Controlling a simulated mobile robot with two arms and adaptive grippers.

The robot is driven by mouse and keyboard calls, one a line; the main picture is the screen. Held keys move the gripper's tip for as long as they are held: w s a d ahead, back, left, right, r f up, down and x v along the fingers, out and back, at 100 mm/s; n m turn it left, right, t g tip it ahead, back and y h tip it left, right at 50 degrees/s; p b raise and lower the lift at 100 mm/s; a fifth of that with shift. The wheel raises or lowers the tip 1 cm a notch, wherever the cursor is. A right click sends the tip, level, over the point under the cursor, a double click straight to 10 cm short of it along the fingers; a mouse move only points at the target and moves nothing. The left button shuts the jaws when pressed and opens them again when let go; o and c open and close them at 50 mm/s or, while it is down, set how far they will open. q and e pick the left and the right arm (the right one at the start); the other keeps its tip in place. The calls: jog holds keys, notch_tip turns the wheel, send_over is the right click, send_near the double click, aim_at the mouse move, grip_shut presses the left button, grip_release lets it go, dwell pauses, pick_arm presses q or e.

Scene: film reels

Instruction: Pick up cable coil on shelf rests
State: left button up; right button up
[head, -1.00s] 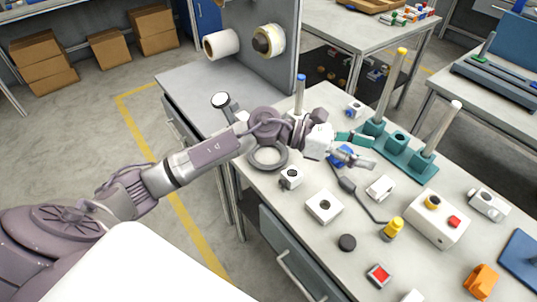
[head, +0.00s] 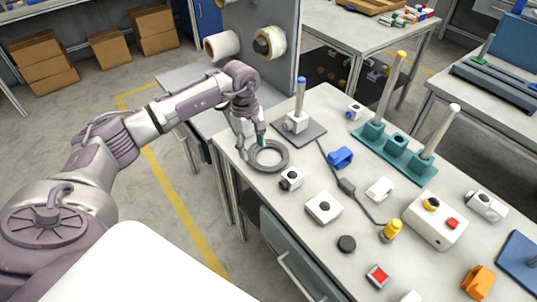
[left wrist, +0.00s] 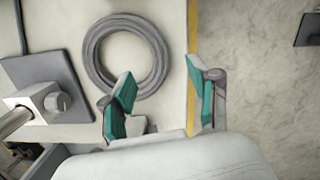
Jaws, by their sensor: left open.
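The cable coil is a grey ring (head: 268,164) lying flat on the white tabletop near its left edge. In the left wrist view the coil (left wrist: 152,50) shows whole, with its strands wound around an open middle. My left gripper (head: 255,142) is above the coil's far left side in the head view. In the left wrist view my left gripper (left wrist: 163,100) has its teal-padded fingers spread wide with nothing between them. One finger is near the lower rim of the coil, and the other is past the table edge; whether the finger touches the coil I cannot tell. My right gripper does not show.
A grey plate (head: 310,134) with a blue-topped post stands behind the coil. A white block (head: 291,179) is close in front of it. A blue clip (head: 341,157) and a teal stand (head: 396,146) with posts are further right. Open floor (head: 110,195) lies left of the table.

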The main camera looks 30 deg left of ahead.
aim_at(256, 164)
pick_arm(q)
jog(key=f, duration=0.1)
jog(key=d+f+p, duration=0.1)
jog(key=f, duration=0.1)
jog(key=f+p, duration=0.1)
jog(key=f, duration=0.1)
jog(key=shift+s+d+f, duration=0.2)
jog(key=shift+s, duration=0.1)
jog(key=shift+f, duration=0.25)
grip_shut()
